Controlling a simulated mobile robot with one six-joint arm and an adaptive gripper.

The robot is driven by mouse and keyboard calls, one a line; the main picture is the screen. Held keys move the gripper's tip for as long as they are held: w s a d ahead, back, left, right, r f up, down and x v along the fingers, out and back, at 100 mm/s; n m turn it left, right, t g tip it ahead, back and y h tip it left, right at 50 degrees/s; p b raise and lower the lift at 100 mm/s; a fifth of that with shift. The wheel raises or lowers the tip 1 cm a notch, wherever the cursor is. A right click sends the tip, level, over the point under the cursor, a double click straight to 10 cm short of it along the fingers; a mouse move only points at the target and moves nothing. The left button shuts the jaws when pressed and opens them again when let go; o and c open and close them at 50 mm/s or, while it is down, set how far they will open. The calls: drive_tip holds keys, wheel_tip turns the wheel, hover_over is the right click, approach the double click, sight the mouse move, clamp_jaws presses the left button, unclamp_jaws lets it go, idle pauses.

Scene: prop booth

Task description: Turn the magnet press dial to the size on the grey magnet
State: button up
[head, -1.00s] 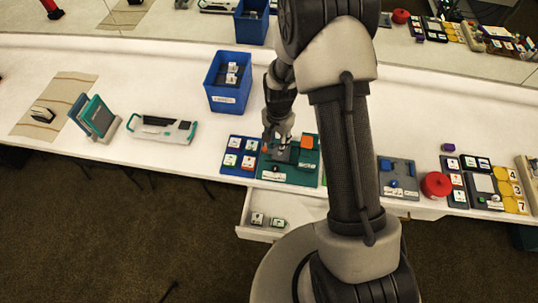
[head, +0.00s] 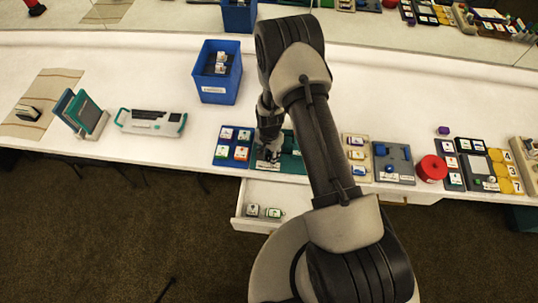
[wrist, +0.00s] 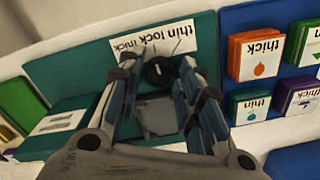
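The magnet press (wrist: 75,75) is a teal base with a grey block (wrist: 158,115) and a small black dial (wrist: 157,72). A white label (wrist: 155,38) beside the dial reads "thin", "lock", "thick", upside down in the wrist view. A pale mark shows on the dial; which word it points at is unclear. My gripper (wrist: 160,68) is open, with one finger on each side of the dial; contact cannot be told. In the head view my arm partly hides the press (head: 290,163). I cannot pick out the grey magnet for sure; a dark labelled piece (head: 252,210) lies in the drawer.
A blue tray (head: 233,144) of coloured "thick" and "thin" blocks adjoins the press. The open drawer (head: 238,222) juts out below, also holding a green piece (head: 273,212). A blue bin (head: 218,92) with labelled pieces stands behind. A beige rack (head: 357,172) lies right.

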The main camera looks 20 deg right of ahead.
drive_tip(key=shift+f, duration=0.15)
drive_tip(key=shift+c, duration=0.2)
clamp_jaws()
drive_tip(key=shift+n, duration=0.4)
drive_tip(key=n+b, duration=0.3)
drive_tip(key=n, duration=0.2)
drive_tip(key=shift+f+b, duration=0.1)
drive_tip(key=shift+b, duration=0.2)
drive_tip(key=n+b, duration=0.2)
drive_tip(key=n, duration=0.4)
idle(0.5)
drive_tip(key=shift+o, duration=0.2)
unclamp_jaws()
